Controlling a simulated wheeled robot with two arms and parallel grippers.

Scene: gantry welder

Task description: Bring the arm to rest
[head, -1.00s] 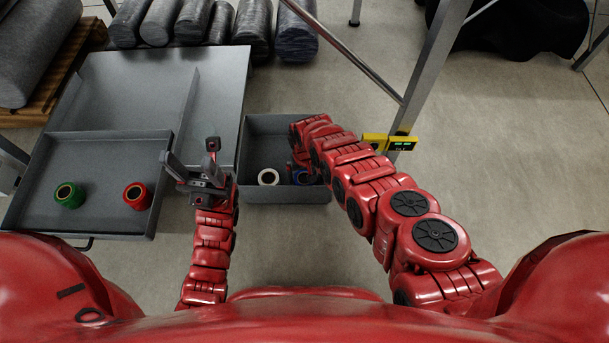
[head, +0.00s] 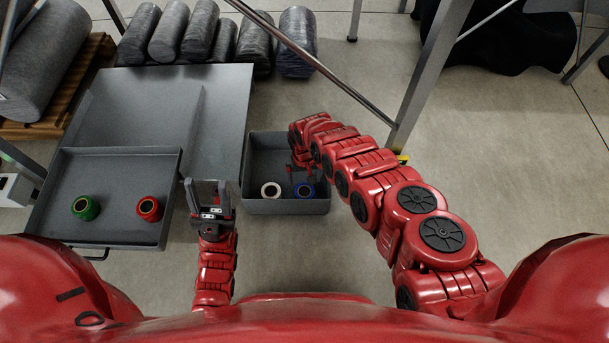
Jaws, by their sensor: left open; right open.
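My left arm comes up from the bottom of the head view. Its gripper (head: 207,184) is open and empty, with its two fingers pointing away from me, between the tray and the bin. My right arm reaches in from the right and its far end bends down over the grey bin (head: 287,207). The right gripper (head: 300,187) is partly hidden by the arm; it is open, beside the blue ring (head: 304,191) in the bin. I cannot tell whether it touches the ring. A white ring (head: 271,190) lies to its left in the bin.
A grey tray (head: 115,228) at left holds a green roll (head: 85,208) and a red roll (head: 149,208). A grey metal surface (head: 225,110) lies behind it. Dark grey rolls (head: 170,35) line the back. A metal frame leg (head: 430,80) stands beyond my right arm.

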